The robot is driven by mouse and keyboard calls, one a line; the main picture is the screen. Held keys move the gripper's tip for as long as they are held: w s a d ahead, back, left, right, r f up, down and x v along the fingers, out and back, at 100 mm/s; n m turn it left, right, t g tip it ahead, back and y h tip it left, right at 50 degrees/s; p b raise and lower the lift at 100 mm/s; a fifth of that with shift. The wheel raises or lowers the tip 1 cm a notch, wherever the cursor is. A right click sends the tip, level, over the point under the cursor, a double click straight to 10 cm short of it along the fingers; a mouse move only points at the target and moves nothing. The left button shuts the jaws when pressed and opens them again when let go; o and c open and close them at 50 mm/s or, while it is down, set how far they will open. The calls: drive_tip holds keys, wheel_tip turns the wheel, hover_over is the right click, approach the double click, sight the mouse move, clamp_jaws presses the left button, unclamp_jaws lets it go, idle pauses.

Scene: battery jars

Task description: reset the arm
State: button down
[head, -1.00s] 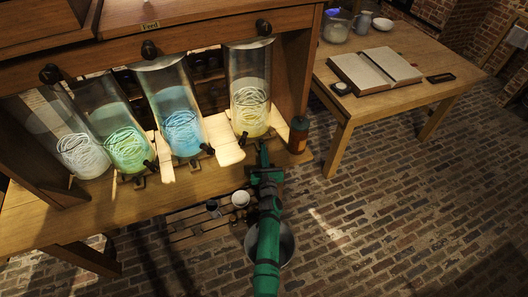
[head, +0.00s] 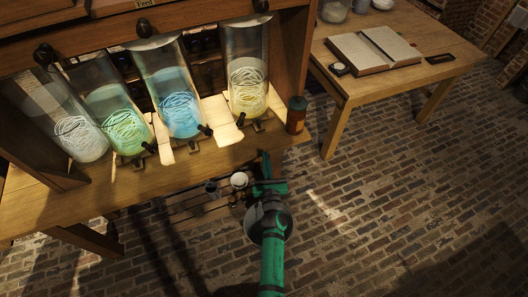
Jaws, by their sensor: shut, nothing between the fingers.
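My green arm reaches up from the bottom centre of the head view. My gripper (head: 266,160) is at its far end, by the front edge of the wooden bench (head: 215,160). It is shut and holds nothing. Several glass jars stand in a row on the bench, tilted. They hold coiled strands: white (head: 80,137), green (head: 127,130), blue (head: 178,105) and yellow (head: 247,85). My gripper is below the yellow jar and apart from it.
A brown bottle (head: 296,115) stands at the bench's right end. A metal bucket (head: 257,228) is partly hidden under my arm, beside a white cup (head: 239,180) on a slatted rack. A table (head: 440,72) with an open book (head: 374,50) stands right. Brick floor right of my arm is clear.

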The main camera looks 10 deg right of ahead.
drive_tip(key=shift+s, duration=0.2)
drive_tip(key=s+a+m+g, duration=0.1)
drive_tip(key=s+a+m, duration=0.2)
drive_tip(key=s+m, duration=0.85)
drive_tip(key=s+a+m+g, duration=0.15)
drive_tip(key=s+m, duration=0.45)
drive_tip(key=s, duration=1)
drive_tip(key=s+a+r+m, duration=0.2)
drive_tip(key=s+r+m, duration=0.5)
drive_tip(key=s+m, duration=0.1)
drive_tip(key=s+a+r+m, duration=0.2)
drive_tip(key=s+r+m, duration=0.5)
drive_tip(key=s+m, duration=0.2)
drive_tip(key=shift+s+m+g, duration=0.15)
drive_tip(key=shift+m+g, duration=0.3)
drive_tip(key=shift+m, duration=0.2)
drive_tip(key=shift+r, duration=0.1)
